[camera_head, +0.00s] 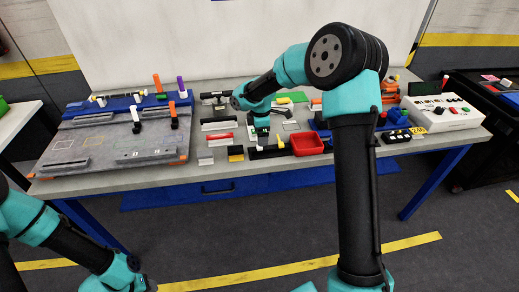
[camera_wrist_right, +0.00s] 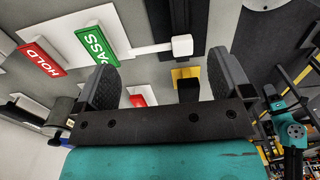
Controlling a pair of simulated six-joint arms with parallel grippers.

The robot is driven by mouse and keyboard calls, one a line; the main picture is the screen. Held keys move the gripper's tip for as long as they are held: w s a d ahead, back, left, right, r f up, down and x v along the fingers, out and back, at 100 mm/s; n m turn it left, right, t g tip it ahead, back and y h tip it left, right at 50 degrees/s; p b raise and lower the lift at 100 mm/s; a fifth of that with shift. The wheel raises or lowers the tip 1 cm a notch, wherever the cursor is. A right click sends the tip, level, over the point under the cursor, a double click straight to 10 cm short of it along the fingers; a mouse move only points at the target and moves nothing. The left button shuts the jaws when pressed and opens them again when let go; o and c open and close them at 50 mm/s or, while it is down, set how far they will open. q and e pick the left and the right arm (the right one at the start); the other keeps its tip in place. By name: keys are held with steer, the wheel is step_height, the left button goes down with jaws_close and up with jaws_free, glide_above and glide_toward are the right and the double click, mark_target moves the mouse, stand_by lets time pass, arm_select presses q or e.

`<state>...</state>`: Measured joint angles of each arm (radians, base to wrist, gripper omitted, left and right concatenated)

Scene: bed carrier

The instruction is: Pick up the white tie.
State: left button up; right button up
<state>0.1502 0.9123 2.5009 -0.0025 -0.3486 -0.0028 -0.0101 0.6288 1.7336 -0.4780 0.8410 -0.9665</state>
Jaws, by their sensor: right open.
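A white tie (camera_wrist_right: 182,45), a thin strip with a square head, shows in the right wrist view, lying flat on the table beyond my fingertips. My right gripper (camera_wrist_right: 163,72) is open, its two dark fingers spread, with nothing between them. The tie appears ahead of the gap and apart from the fingers. In the head view my right gripper (camera_head: 262,134) is low over the middle of the table, and I cannot make out the tie there. My left arm shows at the lower left of the head view, but its gripper does not.
Green PASS (camera_wrist_right: 97,46) and red HOLD (camera_wrist_right: 41,58) plates lie beside the tie. A red tray (camera_head: 307,144) stands right of my gripper. A grey board (camera_head: 90,145) with upright coloured handles fills the left. A white box (camera_head: 440,113) stands at the right.

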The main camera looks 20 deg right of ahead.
steer(key=f, duration=0.5)
steer(key=shift+w+a, duration=0.15)
steer(key=shift+w, duration=0.05)
steer(key=c, duration=0.7)
steer(key=shift+r, duration=1.8)
steer(key=s+a, duration=0.2)
steer(key=s, duration=0.2)
steer(key=s+a+r, duration=0.1)
steer(key=s+a, duration=0.1)
steer(key=s, duration=0.3)
steer(key=s+a, duration=0.3)
steer(key=s, duration=0.2)
steer(key=shift+s+r, duration=0.2)
steer(key=shift+s, duration=0.05)
